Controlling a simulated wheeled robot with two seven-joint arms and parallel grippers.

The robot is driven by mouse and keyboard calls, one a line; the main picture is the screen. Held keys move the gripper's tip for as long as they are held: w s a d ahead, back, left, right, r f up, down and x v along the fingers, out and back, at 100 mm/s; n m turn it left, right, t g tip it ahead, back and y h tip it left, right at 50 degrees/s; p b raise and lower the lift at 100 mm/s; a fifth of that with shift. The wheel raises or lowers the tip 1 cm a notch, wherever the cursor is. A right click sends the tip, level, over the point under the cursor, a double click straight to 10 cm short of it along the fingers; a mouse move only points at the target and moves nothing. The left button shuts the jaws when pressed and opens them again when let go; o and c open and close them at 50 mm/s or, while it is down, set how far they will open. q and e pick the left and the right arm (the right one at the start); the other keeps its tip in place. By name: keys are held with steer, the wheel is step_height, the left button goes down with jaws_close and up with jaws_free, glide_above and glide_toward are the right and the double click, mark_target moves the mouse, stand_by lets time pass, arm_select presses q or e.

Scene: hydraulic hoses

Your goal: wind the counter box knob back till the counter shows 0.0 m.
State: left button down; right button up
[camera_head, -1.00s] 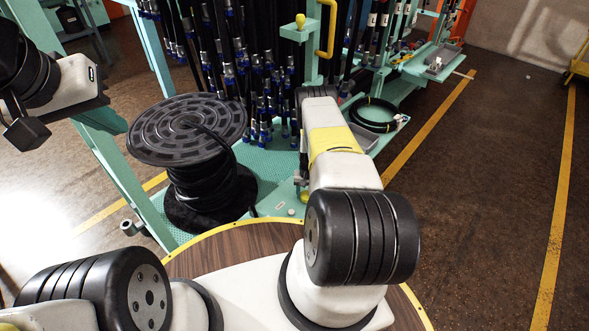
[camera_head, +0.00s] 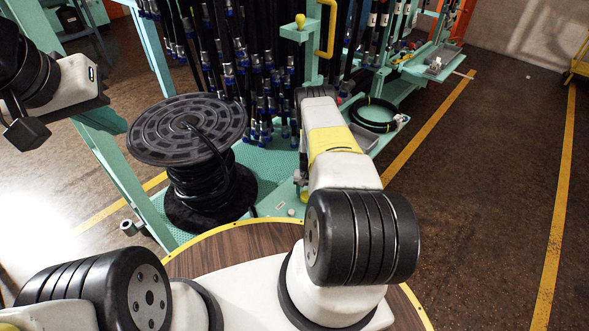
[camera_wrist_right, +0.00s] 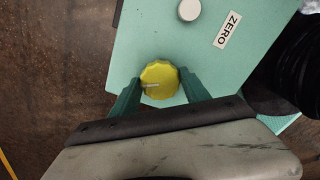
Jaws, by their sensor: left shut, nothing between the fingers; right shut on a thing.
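The yellow knob (camera_wrist_right: 160,79) of the counter box shows in the right wrist view, with a pale mark on its face. My right gripper (camera_wrist_right: 158,88) is shut on it, one green finger on each side. The knob sits on the box's green face (camera_wrist_right: 150,35), beside a pale round button (camera_wrist_right: 189,10) and a ZERO label (camera_wrist_right: 228,30). The counter's digits are not in view, so I cannot read them. In the head view my right arm hides most of this spot. My left gripper (camera_head: 25,133) is shut and empty at the left edge.
A black hose reel (camera_head: 190,128) stands on the green rack base (camera_head: 268,165), left of my right arm. Many hanging hoses (camera_head: 265,75) with blue fittings stand behind it. A coiled hose (camera_head: 373,114) lies on the rack at right. The floor at right is clear.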

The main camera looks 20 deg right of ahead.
steer(key=shift+w+m, duration=0.1)
steer(key=shift+m, duration=0.3)
stand_by(0.8)
steer(key=o, duration=1.3)
steer(key=shift+o, duration=0.2)
step_height(320, 180, up, 8)
steer(key=shift+f, duration=0.1)
